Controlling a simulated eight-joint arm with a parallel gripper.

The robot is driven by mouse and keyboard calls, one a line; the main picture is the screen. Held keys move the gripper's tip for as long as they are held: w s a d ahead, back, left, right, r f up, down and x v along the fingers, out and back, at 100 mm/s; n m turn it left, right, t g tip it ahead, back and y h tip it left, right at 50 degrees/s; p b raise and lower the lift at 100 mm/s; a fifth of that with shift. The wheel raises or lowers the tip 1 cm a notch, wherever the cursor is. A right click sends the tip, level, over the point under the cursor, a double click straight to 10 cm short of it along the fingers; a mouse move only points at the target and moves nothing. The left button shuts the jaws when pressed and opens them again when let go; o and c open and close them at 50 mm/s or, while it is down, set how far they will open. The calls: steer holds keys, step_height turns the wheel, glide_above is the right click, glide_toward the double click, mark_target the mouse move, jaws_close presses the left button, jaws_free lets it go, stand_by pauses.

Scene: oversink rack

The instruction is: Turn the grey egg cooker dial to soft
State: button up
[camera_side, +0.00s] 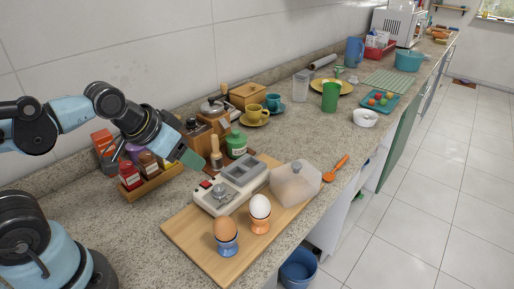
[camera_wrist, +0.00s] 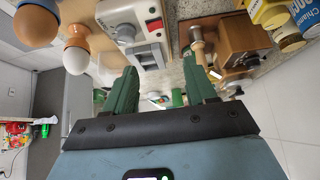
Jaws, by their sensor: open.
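The grey-white egg cooker (camera_side: 205,203) stands on a wooden board, with a grey dial (camera_side: 219,191) and a red switch at its near end. In the wrist view the cooker (camera_wrist: 118,14) is at the top, with its dial (camera_wrist: 126,33) near the left finger.
A brown egg (camera_side: 226,229) and a white egg (camera_side: 260,206) stand in cups on the board (camera_side: 189,236). A clear cover (camera_side: 296,186) sits right of the cooker. A spice rack (camera_side: 152,186), a wooden grinder (camera_side: 214,124) and a green jar (camera_side: 236,146) crowd the wall side.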

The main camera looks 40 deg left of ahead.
mark_target(219, 187)
steer(key=w+d+r+m+g, duration=0.4)
steer(key=d+r+m+g, duration=0.1)
steer(key=m+g, duration=0.25)
steer(key=shift+t, duration=0.25)
steer(key=shift+f, duration=6.15)
jaws_close()
